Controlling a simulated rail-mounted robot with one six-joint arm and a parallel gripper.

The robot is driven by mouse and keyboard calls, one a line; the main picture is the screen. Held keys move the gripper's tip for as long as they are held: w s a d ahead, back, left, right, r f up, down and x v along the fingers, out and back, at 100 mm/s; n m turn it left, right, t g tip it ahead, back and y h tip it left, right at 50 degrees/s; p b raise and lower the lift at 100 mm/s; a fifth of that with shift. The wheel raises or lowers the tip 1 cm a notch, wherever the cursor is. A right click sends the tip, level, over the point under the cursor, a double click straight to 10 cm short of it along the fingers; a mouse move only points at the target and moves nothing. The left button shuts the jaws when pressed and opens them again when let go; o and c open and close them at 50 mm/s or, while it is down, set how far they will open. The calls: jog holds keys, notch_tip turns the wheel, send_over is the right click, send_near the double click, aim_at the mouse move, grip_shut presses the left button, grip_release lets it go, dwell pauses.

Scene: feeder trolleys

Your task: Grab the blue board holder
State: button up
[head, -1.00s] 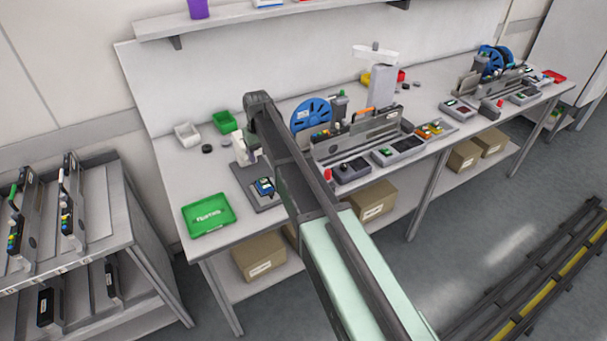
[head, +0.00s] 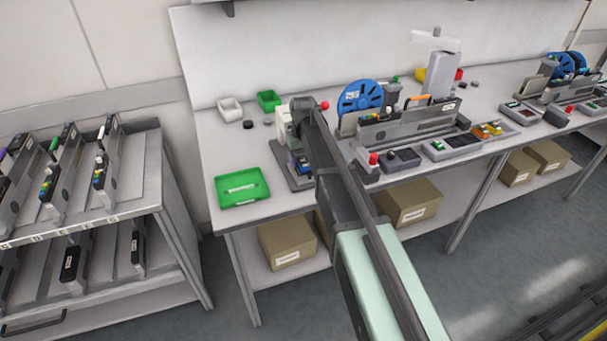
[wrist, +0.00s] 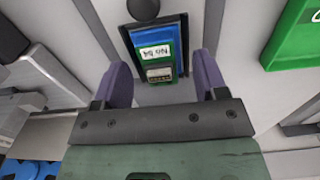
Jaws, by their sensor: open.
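The blue board holder (wrist: 152,40) shows at the top middle of the wrist view, with a white label and a dark board part on it. In the head view a piece of the blue holder (head: 305,162) shows on a grey base, partly hidden by my arm. My gripper (wrist: 163,72) has its two purple fingers spread apart. The holder's near end lies between the fingers in the picture, with gaps on both sides. Nothing is gripped. I cannot tell the height between fingers and holder.
A green tray (head: 243,188) lies on the bench left of the holder. A white bin (head: 230,108) and a green bin (head: 269,100) stand behind. A blue reel (head: 360,97) and feeder station are to the right. A rack of feeders (head: 130,225) stands at the left.

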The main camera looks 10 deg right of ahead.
jog(key=c, duration=1.1)
jog(key=shift+r+p, duration=0.15)
jog(key=shift+p, duration=0.2)
